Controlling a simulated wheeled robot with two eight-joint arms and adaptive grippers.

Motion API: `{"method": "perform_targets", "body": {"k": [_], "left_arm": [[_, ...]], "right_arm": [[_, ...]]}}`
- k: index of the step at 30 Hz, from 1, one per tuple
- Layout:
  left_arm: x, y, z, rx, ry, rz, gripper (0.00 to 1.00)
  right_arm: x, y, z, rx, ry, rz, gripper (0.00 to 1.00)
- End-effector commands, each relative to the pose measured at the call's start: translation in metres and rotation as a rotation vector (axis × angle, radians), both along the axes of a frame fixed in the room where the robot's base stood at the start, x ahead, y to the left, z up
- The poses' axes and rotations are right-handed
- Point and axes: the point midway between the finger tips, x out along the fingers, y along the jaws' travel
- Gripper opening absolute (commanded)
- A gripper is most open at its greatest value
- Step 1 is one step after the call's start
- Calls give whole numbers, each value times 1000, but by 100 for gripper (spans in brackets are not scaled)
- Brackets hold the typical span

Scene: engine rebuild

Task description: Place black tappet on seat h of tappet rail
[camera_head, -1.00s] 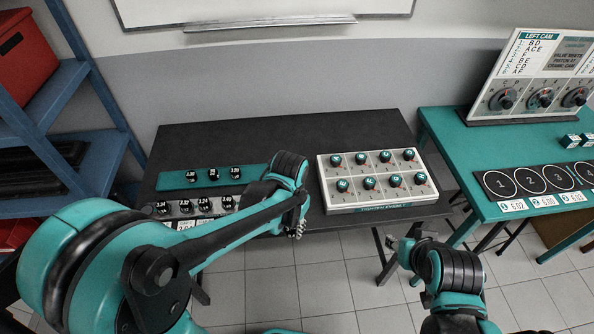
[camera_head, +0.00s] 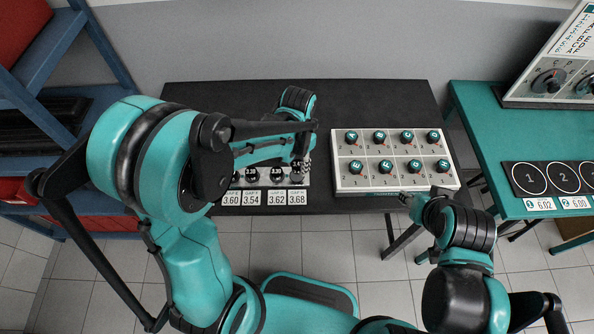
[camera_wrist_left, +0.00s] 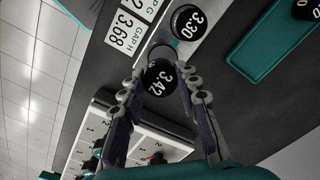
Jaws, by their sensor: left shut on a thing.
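My left gripper (camera_wrist_left: 160,92) is shut on a black tappet (camera_wrist_left: 159,79) marked 3.42, with one finger on each side of it. The tappet is at the right end of the tappet rail (camera_wrist_left: 205,47), at seat h beside the GAP H 3.68 label (camera_wrist_left: 127,30). A tappet marked 3.30 (camera_wrist_left: 187,22) sits on the neighbouring seat. In the head view my left gripper (camera_head: 299,170) is over the rail's right end. My right gripper (camera_head: 408,199) is by the table's front edge; its jaws are unclear.
A white box with several lettered knobs (camera_head: 393,187) stands close to the right of the rail. A teal tray (camera_wrist_left: 262,62) lies behind the rail, with a black tappet (camera_wrist_left: 306,10) on it. The back of the black table (camera_head: 370,105) is clear. A teal table (camera_head: 480,115) stands at right.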

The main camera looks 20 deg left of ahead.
Motion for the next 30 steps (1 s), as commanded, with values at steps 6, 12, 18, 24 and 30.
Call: {"method": "perform_targets", "body": {"k": [6,12,18,24,30], "left_arm": [[4,4,-14,0,0,0,2],[4,4,-43,0,0,0,2],[4,4,-43,0,0,0,2],[4,4,-48,0,0,0,2],[4,4,-46,0,0,1,52]], "right_arm": [[0,0,-6,0,0,0,40],[0,0,-18,0,0,0,40],[0,0,-16,0,0,0,40],[0,0,-21,0,0,0,40],[0,0,-19,0,0,0,40]]}}
